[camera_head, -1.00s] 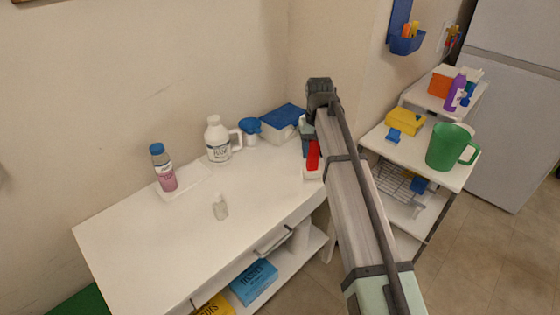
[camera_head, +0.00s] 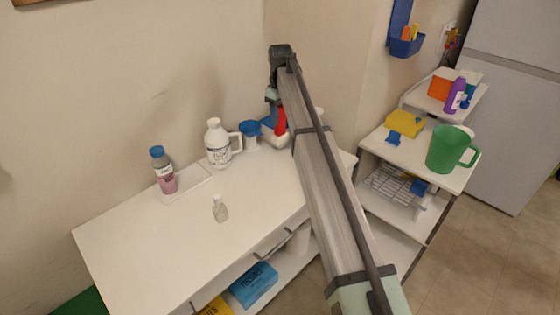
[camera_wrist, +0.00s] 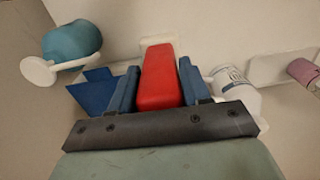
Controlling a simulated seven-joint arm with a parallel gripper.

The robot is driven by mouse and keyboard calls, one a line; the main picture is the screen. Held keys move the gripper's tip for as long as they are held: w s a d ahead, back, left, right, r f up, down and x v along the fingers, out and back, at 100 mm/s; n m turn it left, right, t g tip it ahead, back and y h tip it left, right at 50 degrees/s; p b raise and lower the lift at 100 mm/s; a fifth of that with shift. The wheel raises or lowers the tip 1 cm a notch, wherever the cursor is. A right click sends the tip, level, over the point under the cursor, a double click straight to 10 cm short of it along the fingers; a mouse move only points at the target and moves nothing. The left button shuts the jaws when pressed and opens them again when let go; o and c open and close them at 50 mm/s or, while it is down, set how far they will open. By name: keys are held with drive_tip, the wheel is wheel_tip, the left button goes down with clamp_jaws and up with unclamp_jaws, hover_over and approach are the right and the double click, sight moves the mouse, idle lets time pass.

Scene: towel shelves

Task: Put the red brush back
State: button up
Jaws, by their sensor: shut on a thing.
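The red brush (camera_head: 281,121) is held by my gripper (camera_head: 274,106) above the back right of the white table (camera_head: 150,238). In the wrist view, the red block-like handle of the brush (camera_wrist: 158,78) sits between the two blue fingers of my gripper (camera_wrist: 158,92), which are shut on it. A pale part shows beyond its far end. I cannot tell from these views how high the brush is above the table. My arm hides part of the table's right end.
A side shelf holds a green mug (camera_head: 447,150) and yellow box (camera_head: 405,123). The table's front left is clear.

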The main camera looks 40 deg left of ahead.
sight(280, 139)
drive_tip(key=shift+f, duration=5)
drive_tip(key=shift+f, duration=0.1)
drive_tip(key=o, duration=1.1)
drive_tip(key=shift+c, duration=0.2)
wheel_tip(280, 139, up, 12)
drive_tip(key=shift+r, duration=0.1)
